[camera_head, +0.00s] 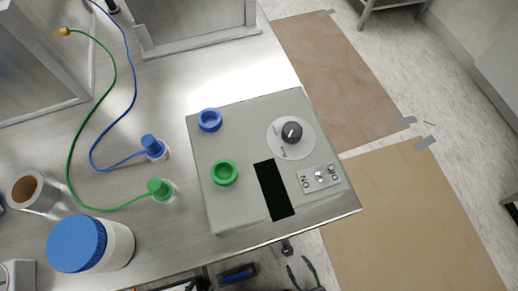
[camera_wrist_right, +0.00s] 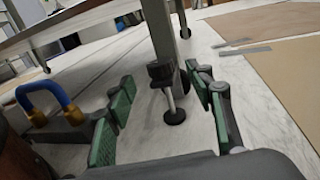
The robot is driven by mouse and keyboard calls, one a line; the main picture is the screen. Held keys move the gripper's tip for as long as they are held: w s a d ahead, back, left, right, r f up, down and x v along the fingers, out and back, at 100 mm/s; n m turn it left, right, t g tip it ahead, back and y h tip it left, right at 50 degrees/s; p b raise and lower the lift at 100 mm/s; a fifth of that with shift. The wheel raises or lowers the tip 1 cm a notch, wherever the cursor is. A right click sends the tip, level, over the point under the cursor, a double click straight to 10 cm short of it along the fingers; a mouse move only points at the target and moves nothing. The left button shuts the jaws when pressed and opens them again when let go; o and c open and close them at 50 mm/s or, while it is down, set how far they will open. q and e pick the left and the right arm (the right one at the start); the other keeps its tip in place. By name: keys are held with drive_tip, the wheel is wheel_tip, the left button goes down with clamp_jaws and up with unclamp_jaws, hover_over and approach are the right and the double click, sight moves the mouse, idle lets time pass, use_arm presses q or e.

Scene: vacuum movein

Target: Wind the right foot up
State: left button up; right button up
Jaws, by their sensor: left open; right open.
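The right foot (camera_wrist_right: 174,113) shows in the right wrist view as a short metal stem with a round black pad, below a black collar (camera_wrist_right: 160,71) at the lower end of a table leg. My right gripper (camera_wrist_right: 165,108) is open, with green-padded fingers on either side of the foot. No finger visibly touches it. In the head view my right gripper (camera_head: 303,272) shows as dark fingers below the table's front edge, beside a small dark part that may be the foot. I cannot make out my left gripper.
A grey control box (camera_head: 233,206) stands on the table (camera_head: 150,230). A blue-lidded jar (camera_head: 120,243) and a blue hose (camera_head: 133,75) are left of it. A blue handle (camera_wrist_right: 42,92) with brass ends stands left of my right gripper. Brown floor sheets (camera_head: 410,215) lie to the right.

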sight(289, 251)
drive_tip(key=x, duration=0.7)
drive_tip(key=shift+w+a+r, duration=0.1)
drive_tip(key=shift+w+a, duration=0.05)
drive_tip(key=shift+w, duration=0.1)
drive_tip(key=shift+c, duration=0.6)
drive_tip(key=c, duration=1.1)
drive_tip(key=shift+n+g+y, duration=0.3)
drive_tip(key=shift+n+y, duration=0.1)
drive_tip(key=shift+y, duration=0.2)
drive_tip(key=n+g+y, duration=0.2)
drive_tip(key=y, duration=0.1)
drive_tip(key=shift+n+g, duration=0.3)
drive_tip(key=shift+g, duration=0.1)
drive_tip(key=n+g+y, duration=0.3)
drive_tip(key=n+g, duration=0.1)
drive_tip(key=g, duration=0.1)
drive_tip(key=shift+n+g+y, duration=0.3)
drive_tip(key=shift+g, duration=0.3)
